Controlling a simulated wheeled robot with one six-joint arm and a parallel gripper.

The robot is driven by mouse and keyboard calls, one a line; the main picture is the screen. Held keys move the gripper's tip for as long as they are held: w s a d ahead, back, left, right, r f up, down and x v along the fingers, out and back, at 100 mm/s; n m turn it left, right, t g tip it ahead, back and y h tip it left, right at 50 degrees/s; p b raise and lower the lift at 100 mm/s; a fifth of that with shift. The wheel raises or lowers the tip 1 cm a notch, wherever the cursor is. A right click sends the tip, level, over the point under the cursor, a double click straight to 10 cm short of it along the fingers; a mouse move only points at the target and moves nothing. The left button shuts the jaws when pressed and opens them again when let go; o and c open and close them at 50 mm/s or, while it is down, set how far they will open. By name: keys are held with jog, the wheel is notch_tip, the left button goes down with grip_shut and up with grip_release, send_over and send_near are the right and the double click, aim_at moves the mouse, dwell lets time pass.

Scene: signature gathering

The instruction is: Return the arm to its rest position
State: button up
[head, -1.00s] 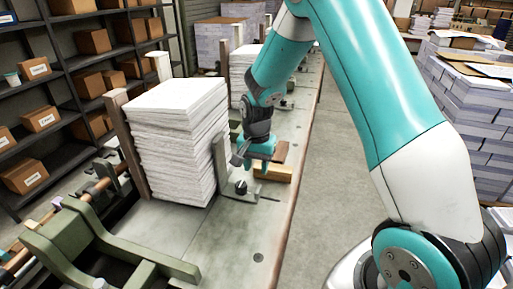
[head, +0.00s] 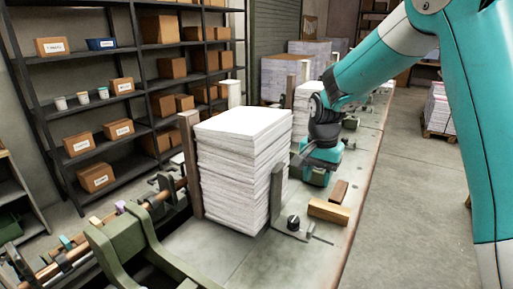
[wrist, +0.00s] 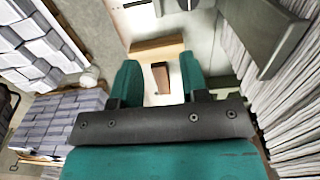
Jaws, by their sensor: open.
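My gripper (head: 318,172) is in the head view, just right of the near stack of white paper and above the bench top. In the wrist view my gripper (wrist: 158,82) shows two teal fingers spread apart with nothing held between them. A dark brown block (head: 339,191) and a light wooden block (head: 329,210) lie on the bench in front of the gripper. In the wrist view the brown block (wrist: 160,78) shows below and between the fingers, and the light block (wrist: 157,46) lies beyond it. My arm reaches in from the upper right.
The paper stack (head: 243,175) stands close left of my gripper, between upright guides (head: 276,198). More stacks (head: 308,97) stand behind on the bench (head: 225,262). Shelves with cardboard boxes (head: 97,177) line the left wall. The floor (head: 410,200) right of the bench is clear.

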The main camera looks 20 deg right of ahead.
jog(key=s+a+r+n+y+b, duration=0.1)
jog(key=s+a+r+n+y, duration=0.1)
jog(key=s+a+n, duration=0.6)
jog(key=s+a+r+n+y+b, duration=0.2)
jog(key=s+a+n, duration=0.7)
jog(key=s, duration=0.8)
jog(key=shift+s+a+r, duration=0.3)
jog(key=shift+a+r, duration=0.1)
jog(key=shift+r, duration=0.5)
